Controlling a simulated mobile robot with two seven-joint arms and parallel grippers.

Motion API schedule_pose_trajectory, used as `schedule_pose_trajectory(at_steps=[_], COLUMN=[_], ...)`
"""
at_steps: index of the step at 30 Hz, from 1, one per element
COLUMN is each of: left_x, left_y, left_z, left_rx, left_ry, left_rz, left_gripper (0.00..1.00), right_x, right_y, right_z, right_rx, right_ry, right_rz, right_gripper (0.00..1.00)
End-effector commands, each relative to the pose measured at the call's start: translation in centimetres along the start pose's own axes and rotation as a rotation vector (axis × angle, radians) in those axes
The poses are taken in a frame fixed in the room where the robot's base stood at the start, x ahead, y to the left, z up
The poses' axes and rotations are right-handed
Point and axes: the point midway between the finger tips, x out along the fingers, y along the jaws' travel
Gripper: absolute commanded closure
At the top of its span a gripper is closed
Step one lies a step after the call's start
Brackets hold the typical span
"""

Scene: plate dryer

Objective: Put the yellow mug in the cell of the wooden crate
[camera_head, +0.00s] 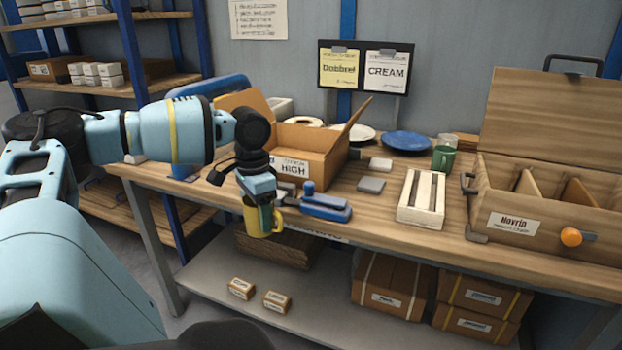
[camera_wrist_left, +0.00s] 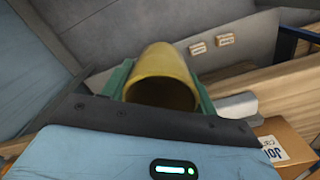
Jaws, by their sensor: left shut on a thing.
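The yellow mug (camera_head: 258,218) is held by my left gripper (camera_head: 264,212) in front of the table's front edge, left of the middle. In the left wrist view the mug (camera_wrist_left: 163,80) sits between the two green fingers, its round opening facing the camera. The wooden crate (camera_head: 545,218) stands at the right end of the table with its lid up. It has cells split by slanted dividers and a label reading Hovrin. The crate is well to the right of my left gripper. My right gripper is not in view.
On the wooden table (camera_head: 400,258) are an open cardboard box (camera_head: 325,146), a blue stapler-like tool (camera_head: 322,204), a white slotted tray (camera_head: 422,198), a green mug (camera_head: 443,158) and a blue plate (camera_head: 406,140). Cardboard boxes (camera_head: 392,284) sit on the shelf below.

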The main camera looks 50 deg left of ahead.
Motion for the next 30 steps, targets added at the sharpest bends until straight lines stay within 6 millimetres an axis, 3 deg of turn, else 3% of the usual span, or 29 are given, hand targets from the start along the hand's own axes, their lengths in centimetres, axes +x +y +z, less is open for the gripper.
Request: schedule_pose_trajectory(at_steps=[1, 6, 15, 22, 30], left_x=[1.4, 4.2, 6.8, 7.1, 5.8], left_y=[1.5, 5.1, 13.2, 20.6, 29.0], left_z=[-0.3, -1.5, -4.6, -6.9, -8.5], left_rx=[-0.023, -0.089, -0.125, -0.111, -0.07], left_ry=[0.009, 0.011, 0.011, 0.012, 0.01], left_rz=[0.01, 0.008, 0.004, 0.002, -0.002], left_gripper=[0.72, 0.72, 0.72, 0.72, 0.72], right_x=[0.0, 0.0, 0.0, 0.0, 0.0], right_y=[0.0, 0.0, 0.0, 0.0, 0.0], right_z=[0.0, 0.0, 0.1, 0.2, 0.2], right_rx=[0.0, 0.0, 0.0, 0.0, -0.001], right_ry=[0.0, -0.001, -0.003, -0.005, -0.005], right_rz=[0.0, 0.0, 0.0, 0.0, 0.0], right_gripper=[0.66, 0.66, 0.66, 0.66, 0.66])
